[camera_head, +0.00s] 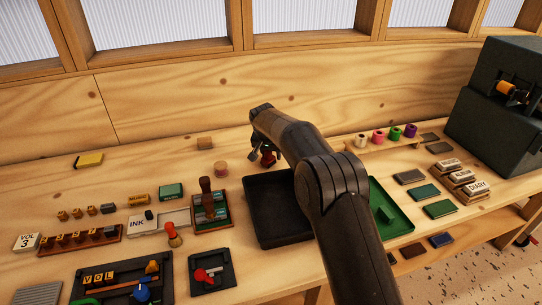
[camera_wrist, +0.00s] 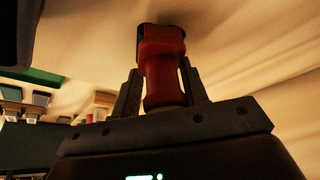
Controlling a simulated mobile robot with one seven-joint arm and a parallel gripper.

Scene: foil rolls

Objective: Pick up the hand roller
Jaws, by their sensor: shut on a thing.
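The hand roller (camera_wrist: 162,62) shows in the wrist view as a red handle with a dark upper end. It sits between the two fingers of my gripper (camera_wrist: 163,82), which are shut on it. In the head view my gripper (camera_head: 262,153) is beyond the black tray, near the back of the bench. A small red part of the roller (camera_head: 268,158) shows there, and my arm hides much of the rest. I cannot tell in the head view whether the roller touches the bench.
My arm crosses a black tray (camera_head: 262,238) and a green tray (camera_head: 405,228). A rack of coloured rolls (camera_head: 378,143) stands to the right of my gripper. A dark machine (camera_head: 480,125) is far right.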

